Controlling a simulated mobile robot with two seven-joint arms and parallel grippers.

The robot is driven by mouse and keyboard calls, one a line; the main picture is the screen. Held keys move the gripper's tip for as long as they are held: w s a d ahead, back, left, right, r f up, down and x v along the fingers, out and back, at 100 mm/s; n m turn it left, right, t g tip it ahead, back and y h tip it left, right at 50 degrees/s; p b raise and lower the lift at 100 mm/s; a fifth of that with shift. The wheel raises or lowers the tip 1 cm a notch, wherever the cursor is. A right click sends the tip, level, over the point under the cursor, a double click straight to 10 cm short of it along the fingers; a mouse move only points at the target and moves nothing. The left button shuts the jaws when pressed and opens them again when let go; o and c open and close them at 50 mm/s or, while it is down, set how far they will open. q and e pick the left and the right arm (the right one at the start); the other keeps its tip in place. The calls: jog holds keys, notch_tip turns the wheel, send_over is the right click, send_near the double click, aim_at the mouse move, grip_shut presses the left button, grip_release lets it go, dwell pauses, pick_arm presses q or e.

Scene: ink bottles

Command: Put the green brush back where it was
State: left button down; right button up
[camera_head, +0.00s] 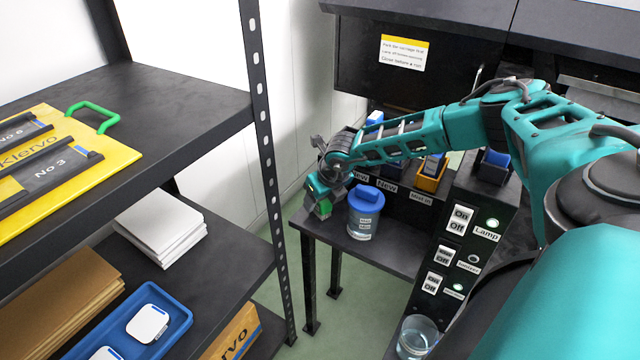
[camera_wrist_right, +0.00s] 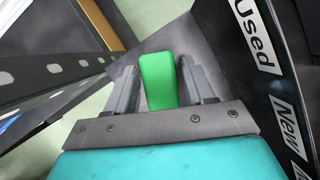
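The green brush (camera_wrist_right: 158,80) shows in the right wrist view as a plain green block between the two fingers of my right gripper (camera_wrist_right: 160,82). In the head view, my right gripper (camera_head: 321,197) points down at the left end of the low black table (camera_head: 385,252). A bit of the green brush (camera_head: 323,210) shows under it, close to the table top; whether it touches the table is unclear. My left gripper is not in view.
A blue-capped bottle (camera_head: 364,216) stands just right of the gripper. Behind are labelled slots with a yellow container (camera_head: 432,172). A switch panel (camera_head: 452,240) is to the right. A black shelf rack (camera_head: 262,130) with a metal post stands to the left.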

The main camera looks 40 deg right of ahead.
jog(key=shift+o, duration=1)
jog(key=shift+r, duration=0.25)
jog(key=p+v, duration=0.2)
jog(key=v, duration=0.9)
jog(key=shift+s+r+p, duration=0.15)
jog(key=shift+r+p, duration=0.2)
jog(key=shift+r, duration=0.05)
jog(key=shift+a, duration=0.1)
